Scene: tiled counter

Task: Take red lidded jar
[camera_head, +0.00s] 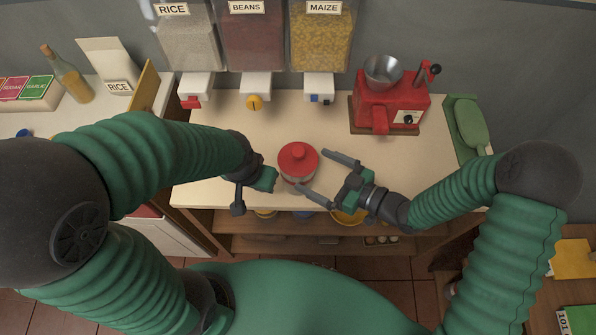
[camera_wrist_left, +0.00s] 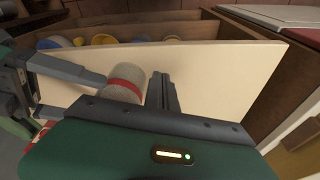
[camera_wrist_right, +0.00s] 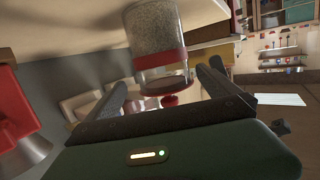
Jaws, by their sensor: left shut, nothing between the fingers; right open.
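The red lidded jar (camera_head: 297,160) stands upright near the counter's front edge, with a round knob on its lid. It also shows in the left wrist view (camera_wrist_left: 125,80) and, upside down, in the right wrist view (camera_wrist_right: 157,35), with grey grainy contents. My right gripper (camera_head: 313,171) is open, its fingers reaching from the right to either side of the jar. In the right wrist view the jar appears between the two fingers; contact cannot be told. My left gripper (camera_head: 238,206) is shut and empty, just left of the jar.
A red grinder (camera_head: 390,101) with a metal funnel stands at the back right, beside a green board-like object (camera_head: 467,128). Rice, beans and maize dispensers (camera_head: 253,40) hang over the back edge. The counter's middle (camera_head: 232,125) is clear. A shelf with bowls (camera_head: 346,217) lies below.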

